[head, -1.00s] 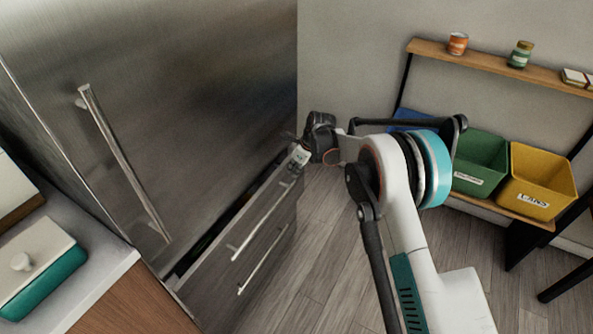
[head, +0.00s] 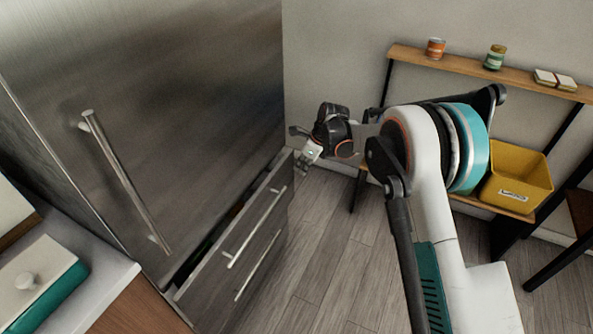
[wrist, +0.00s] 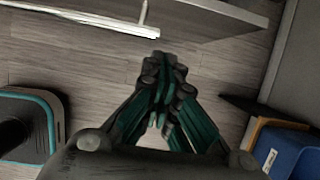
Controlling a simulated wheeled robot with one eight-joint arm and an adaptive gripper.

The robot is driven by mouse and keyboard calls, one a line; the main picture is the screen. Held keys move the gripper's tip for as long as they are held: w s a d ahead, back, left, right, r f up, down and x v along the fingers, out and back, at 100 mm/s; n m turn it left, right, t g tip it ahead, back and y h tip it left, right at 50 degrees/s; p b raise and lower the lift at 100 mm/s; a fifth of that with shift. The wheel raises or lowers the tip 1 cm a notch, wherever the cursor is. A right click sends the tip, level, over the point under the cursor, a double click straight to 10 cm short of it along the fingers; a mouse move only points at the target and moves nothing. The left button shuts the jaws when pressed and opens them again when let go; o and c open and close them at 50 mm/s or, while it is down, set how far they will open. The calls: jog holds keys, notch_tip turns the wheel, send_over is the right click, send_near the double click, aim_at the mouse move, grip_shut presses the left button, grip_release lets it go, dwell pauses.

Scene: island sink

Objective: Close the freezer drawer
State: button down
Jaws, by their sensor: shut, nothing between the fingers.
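The freezer drawer (head: 228,249) under the tall steel fridge door is pulled out part way. A dark gap shows behind its front, and a long bar handle (head: 257,228) runs across it. My gripper (head: 305,158) is just beyond the drawer's far right corner and looks apart from it, with its fingers hard to make out. In the wrist view my gripper (wrist: 165,77) is shut and empty, over floor. The drawer front (wrist: 225,14) and a pale handle bar (wrist: 85,17) cross the top of that view, ahead of the fingertips.
A second drawer handle (head: 258,266) sits lower down. A counter with a teal, white-lidded box (head: 37,280) is at left. A shelf with a yellow bin (head: 517,183) stands at right, and a blue bin (wrist: 294,150) shows in the wrist view. Floor (head: 335,255) before the drawers is clear.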

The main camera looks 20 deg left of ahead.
jog(key=s+d+f+y, duration=0.1)
jog(key=s+y, duration=0.2)
jog(key=s, duration=0.6)
jog(key=s+d+f+y, duration=0.1)
jog(key=s+d+y, duration=0.1)
jog(key=s, duration=0.7)
jog(key=b, duration=0.3)
send_near(250, 215)
jog(key=f, duration=0.3)
jog(key=shift+s+d+f, duration=0.1)
jog(key=shift+d+f, duration=0.25)
jog(key=shift+f, duration=0.05)
jog(key=shift+w+a+r+b, duration=0.1)
jog(key=shift+a+b, duration=0.2)
jog(key=shift+a, duration=0.75)
jog(key=shift+w+a+r+b, duration=0.1)
jog(key=shift+a+b, duration=0.15)
jog(key=shift+a, duration=0.75)
